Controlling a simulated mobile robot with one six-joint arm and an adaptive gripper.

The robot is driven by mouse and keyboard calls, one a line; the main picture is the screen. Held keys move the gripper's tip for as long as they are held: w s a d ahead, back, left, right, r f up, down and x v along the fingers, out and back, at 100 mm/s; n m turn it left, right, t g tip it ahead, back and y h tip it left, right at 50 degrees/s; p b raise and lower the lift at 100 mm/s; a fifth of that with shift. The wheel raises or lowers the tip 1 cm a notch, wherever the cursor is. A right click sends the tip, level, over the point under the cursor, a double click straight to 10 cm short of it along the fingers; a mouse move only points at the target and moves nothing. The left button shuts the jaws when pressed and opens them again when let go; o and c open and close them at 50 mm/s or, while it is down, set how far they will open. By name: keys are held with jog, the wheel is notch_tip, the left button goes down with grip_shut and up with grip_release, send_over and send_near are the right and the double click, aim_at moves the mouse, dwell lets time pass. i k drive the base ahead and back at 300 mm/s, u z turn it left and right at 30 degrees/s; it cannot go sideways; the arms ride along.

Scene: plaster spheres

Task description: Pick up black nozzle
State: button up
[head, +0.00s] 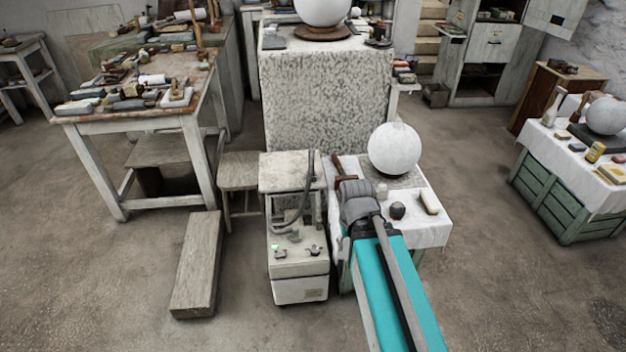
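A dark grey hose (303,200) rises in a curve beside the pale machine (299,288) in the head view. Its narrow upper end stands near the right edge of a small worn stool or stand (285,172). I cannot tell for sure whether that dark end is the black nozzle. My teal arm reaches in from the bottom right, and its grey wrist end (358,203) is over the left side of the white-clothed table (431,232). The wrist is right of the hose. The fingers are not clear, and I see nothing held.
A white sphere (394,149), a dark round pot (397,210) and a small block (428,202) sit on the clothed table. A speckled plinth (328,100) stands behind.

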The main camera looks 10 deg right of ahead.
aim_at(314, 177)
jog(key=k, duration=0.3)
jog(key=u, duration=0.2)
jog(key=i, duration=1.3)
jog(key=z, duration=0.2)
